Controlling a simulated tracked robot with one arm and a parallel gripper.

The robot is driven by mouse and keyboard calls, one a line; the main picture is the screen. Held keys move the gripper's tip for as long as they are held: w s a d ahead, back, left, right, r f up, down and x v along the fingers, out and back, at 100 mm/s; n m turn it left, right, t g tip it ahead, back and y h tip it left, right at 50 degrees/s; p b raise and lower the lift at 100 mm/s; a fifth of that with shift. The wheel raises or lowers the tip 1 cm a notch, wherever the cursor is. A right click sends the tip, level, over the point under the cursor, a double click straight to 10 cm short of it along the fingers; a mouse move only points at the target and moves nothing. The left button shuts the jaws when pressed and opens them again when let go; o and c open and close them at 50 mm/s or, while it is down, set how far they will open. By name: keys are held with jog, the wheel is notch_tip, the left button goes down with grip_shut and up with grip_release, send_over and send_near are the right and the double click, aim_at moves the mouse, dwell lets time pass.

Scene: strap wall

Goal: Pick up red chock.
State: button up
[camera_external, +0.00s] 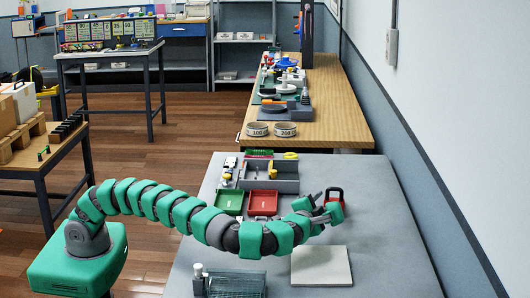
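My gripper (318,207) is at the end of the green segmented arm, low over the right part of the grey table (370,225). Its small fingers overlap one another in this view, so whether they are open or shut is unclear. A small red thing with a dark, loop-like top (334,194) stands just behind and right of my gripper. It is partly hidden by the gripper, and I cannot tell whether they touch. It may be the red chock, but its shape is too small to be sure.
A red tray (263,203) and a green tray (229,201) lie left of my gripper, before a grey divided box (285,185). A pale square plate (321,266) and a clear rack (236,284) are in front. The wall runs along the right. The table's right side is clear.

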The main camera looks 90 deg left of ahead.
aim_at(330, 191)
jog(key=x, duration=0.4)
jog(key=shift+w+a+b, duration=0.15)
jog(key=shift+a+b, duration=0.15)
jog(key=shift+b, duration=0.05)
jog(key=shift+s+b+x, duration=0.1)
jog(key=shift+b+x, duration=0.35)
jog(key=shift+x, duration=0.85)
jog(key=shift+s+b+x, duration=0.15)
jog(key=shift+b+x, duration=0.25)
jog(key=shift+x, duration=0.9)
grip_shut()
jog(key=shift+a, duration=0.1)
